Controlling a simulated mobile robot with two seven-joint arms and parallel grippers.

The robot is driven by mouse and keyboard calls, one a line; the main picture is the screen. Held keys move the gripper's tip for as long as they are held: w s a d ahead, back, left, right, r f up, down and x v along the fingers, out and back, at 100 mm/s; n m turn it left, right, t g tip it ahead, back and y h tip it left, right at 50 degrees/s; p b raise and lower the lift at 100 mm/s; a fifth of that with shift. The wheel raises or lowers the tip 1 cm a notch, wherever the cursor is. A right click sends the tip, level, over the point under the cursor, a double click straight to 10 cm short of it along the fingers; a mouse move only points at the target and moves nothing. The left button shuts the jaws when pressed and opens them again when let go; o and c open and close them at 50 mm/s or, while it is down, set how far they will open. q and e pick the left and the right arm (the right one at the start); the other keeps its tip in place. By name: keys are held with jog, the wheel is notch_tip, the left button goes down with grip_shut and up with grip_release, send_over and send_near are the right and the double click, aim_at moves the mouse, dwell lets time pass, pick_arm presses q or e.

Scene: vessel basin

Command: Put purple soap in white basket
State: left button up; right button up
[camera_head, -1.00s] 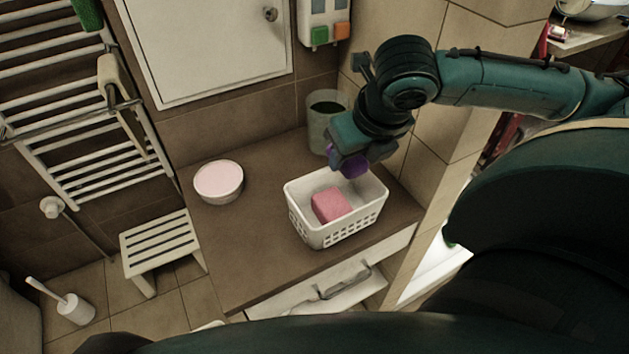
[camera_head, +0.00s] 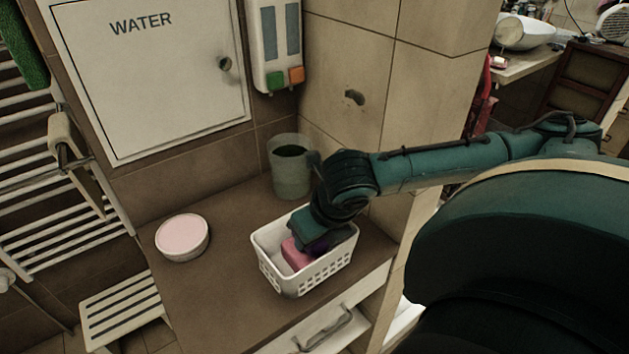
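The white basket (camera_head: 313,274) stands on the brown counter, with a pink block (camera_head: 294,255) inside it. My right gripper (camera_head: 312,245) reaches down into the basket, beside the pink block. The purple soap (camera_head: 319,245) shows as a small dark purple patch at the gripper, inside the basket. The arm hides most of the soap and the fingertips, so I cannot tell whether the fingers still hold it or whether it touches the basket floor. My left gripper is not in view.
A round bowl with pink contents (camera_head: 182,237) stands left on the counter (camera_head: 215,290). A grey cup (camera_head: 290,167) stands behind the basket by the wall. A soap dispenser (camera_head: 275,45) hangs above. The counter between bowl and basket is clear.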

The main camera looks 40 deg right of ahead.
jog(key=shift+f, duration=0.1)
jog(key=shift+f, duration=0.25)
jog(key=o, duration=1)
